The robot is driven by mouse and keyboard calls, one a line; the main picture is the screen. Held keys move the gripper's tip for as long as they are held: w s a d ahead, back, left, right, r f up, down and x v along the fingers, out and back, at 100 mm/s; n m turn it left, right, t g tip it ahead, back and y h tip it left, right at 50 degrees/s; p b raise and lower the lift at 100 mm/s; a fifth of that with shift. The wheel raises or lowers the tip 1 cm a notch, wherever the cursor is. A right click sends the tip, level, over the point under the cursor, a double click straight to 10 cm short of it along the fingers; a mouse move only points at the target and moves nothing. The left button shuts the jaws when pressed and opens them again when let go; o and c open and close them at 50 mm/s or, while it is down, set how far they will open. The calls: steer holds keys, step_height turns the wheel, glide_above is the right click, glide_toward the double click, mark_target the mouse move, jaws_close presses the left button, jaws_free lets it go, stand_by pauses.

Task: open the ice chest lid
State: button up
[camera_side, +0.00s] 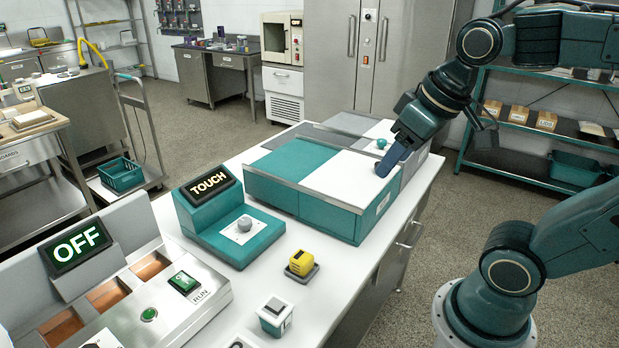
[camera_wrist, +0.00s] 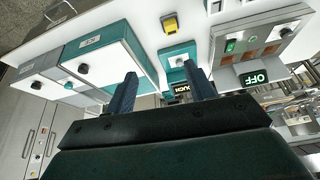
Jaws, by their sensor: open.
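Two low chests stand side by side on the white bench. The nearer is a teal chest (camera_side: 300,205) with a white panel (camera_side: 335,178) and a teal section on its top. The farther is a grey chest (camera_side: 410,170), also with a white panel. The wrist view shows a dark knob (camera_wrist: 83,67) on the teal chest's white panel and another knob (camera_wrist: 36,85) on the grey one. My gripper (camera_wrist: 162,88) is open and empty. In the side view its fingers overlap the teal chest's right end; contact is unclear.
A teal TOUCH console (camera_side: 225,222), a yellow block (camera_side: 301,262) and a small white-topped box (camera_side: 275,315) stand in front of the chests. A control panel reading OFF (camera_side: 80,245) is at left. Bare bench (camera_side: 355,285) lies by the right edge.

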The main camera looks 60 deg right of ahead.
steer(key=w+d+r+m+g, duration=0.2)
steer(key=w+d+m+g, duration=0.15)
steer(key=w+d, duration=0.8)
steer(key=w+d+f+m, duration=0.1)
steer(key=d+f+m, duration=0.1)
steer(key=d, duration=0.8)
steer(key=w+d+f+m+g, duration=0.1)
steer(key=d+f, duration=0.4)
steer(key=d, duration=0.5)
steer(key=shift+w+f+m, duration=0.3)
steer(key=shift+w+m, duration=0.15)
steer(key=shift+m, duration=0.3)
steer(key=shift+a+f+g, duration=0.1)
steer(key=shift+g, duration=0.15)
step_height(320, 180, down, 14)
steer(key=shift+r, duration=0.2)
